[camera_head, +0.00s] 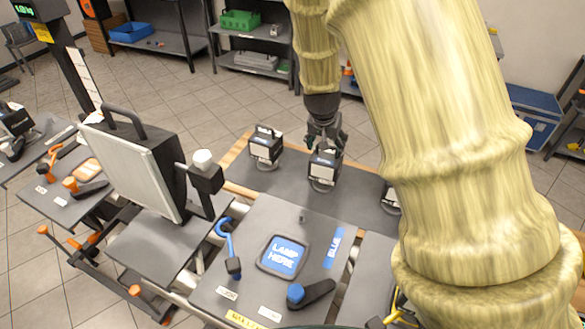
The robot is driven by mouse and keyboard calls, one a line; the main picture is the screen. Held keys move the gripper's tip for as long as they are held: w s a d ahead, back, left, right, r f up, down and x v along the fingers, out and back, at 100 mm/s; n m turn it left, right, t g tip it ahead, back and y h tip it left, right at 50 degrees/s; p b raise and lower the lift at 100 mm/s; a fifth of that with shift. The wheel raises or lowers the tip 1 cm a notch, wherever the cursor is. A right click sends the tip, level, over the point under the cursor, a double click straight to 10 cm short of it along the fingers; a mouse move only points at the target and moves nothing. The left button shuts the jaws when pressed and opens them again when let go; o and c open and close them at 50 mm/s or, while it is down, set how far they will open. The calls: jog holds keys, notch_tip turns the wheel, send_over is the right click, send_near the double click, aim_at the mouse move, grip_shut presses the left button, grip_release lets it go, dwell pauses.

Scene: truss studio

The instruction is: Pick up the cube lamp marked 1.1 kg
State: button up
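Three small black cube lamps with white labels are on the dark table. One is at the left (265,148), one in the middle (322,172), and one at the right (391,200) is mostly hidden behind my arm. The label writing is too small to read, so I cannot tell which is marked 1.1 kg. My gripper (323,146) points down at the top of the middle lamp, with its fingers at or just above it. Whether the fingers touch or hold it, I cannot tell.
A panel in front carries a "LAMP HERE" pad (284,256), a blue hook (228,248), a blue-ended lever (311,293) and a "BLUE" label (333,249). A large light panel (137,165) stands at the left. Shelves (250,60) are behind, across open floor.

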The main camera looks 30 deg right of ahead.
aim_at(327, 156)
jog(key=o, duration=0.3)
jog(key=shift+w+f, duration=0.15)
jog(key=shift+f, duration=0.1)
jog(key=shift+o, duration=0.9)
jog(key=x, duration=0.1)
jog(key=p+x, duration=0.1)
jog(key=x, duration=0.2)
jog(key=shift+w+a+f, duration=0.1)
jog(key=shift+w+a, duration=0.2)
jog(key=shift+w, duration=0.05)
jog(key=shift+d+f, duration=0.25)
jog(key=shift+f, duration=0.15)
jog(key=shift+w+d+f+p, duration=0.3)
jog(key=shift+d+f+p, duration=0.2)
jog(key=shift+f+p, duration=0.2)
jog(key=shift+w+d+f+p, duration=0.3)
jog(key=shift+d+f+p, duration=0.15)
jog(key=shift+f+p, duration=0.2)
jog(key=shift+x, duration=0.85)
